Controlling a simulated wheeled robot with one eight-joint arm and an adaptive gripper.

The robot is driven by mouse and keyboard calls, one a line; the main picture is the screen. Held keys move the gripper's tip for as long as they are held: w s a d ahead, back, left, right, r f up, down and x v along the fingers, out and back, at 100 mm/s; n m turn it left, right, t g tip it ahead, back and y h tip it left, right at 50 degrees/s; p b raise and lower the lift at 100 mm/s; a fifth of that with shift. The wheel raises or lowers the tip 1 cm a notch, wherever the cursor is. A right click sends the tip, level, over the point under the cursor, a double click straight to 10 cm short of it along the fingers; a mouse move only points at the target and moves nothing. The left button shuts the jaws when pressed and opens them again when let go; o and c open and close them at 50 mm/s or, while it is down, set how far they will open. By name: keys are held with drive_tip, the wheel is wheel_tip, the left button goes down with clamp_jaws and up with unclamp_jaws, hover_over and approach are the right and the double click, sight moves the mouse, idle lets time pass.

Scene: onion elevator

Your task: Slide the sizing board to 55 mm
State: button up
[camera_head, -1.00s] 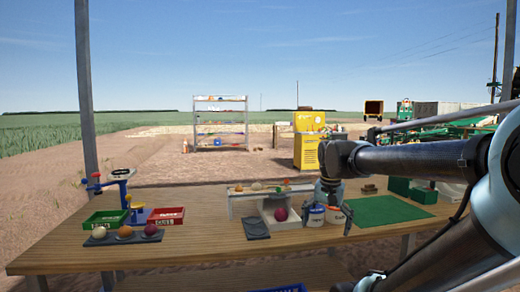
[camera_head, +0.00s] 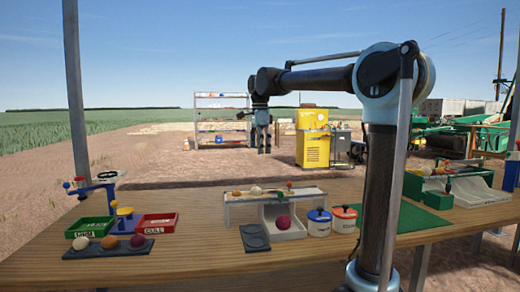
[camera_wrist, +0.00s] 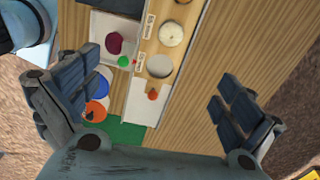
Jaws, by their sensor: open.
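In the wrist view the board (camera_wrist: 146,112) runs lengthwise below my gripper, with round openings or onions and small labels too small to read. A small green knob (camera_wrist: 124,61) and a red one show at its edge. A purple onion (camera_head: 283,222) sits in the white tray (camera_head: 292,235) under the board. My gripper (camera_wrist: 160,78) is open and empty, its fingers wide apart. In the head view it (camera_head: 261,148) hangs high above and behind the board.
Blue-lidded (camera_head: 319,220) and orange-lidded (camera_head: 344,217) pots stand right of the board. A dark grey pad (camera_head: 254,238) lies in front. Green (camera_head: 90,229) and red (camera_head: 157,223) crates stand left, near a dark tray of onions (camera_head: 108,250). The front bench strip is clear.

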sight(257, 187)
drive_tip(key=shift+m, duration=0.3)
drive_tip(key=f, duration=0.5)
drive_tip(key=a+f, duration=0.1)
drive_tip(key=f, duration=0.5)
drive_tip(key=w+f, duration=0.1)
drive_tip(key=f, duration=0.5)
drive_tip(key=shift+w+a, duration=0.1)
drive_tip(key=shift+a, duration=0.1)
drive_tip(key=shift+c, duration=0.2)
drive_tip(key=c, duration=1.4)
drive_tip(key=shift+o, duration=0.2)
drive_tip(key=shift+o, duration=0.4)
drive_tip(key=shift+s+d, duration=0.1)
drive_tip(key=shift+s, duration=0.1)
drive_tip(key=o, duration=1.3)
drive_tip(key=shift+w, duration=0.1)
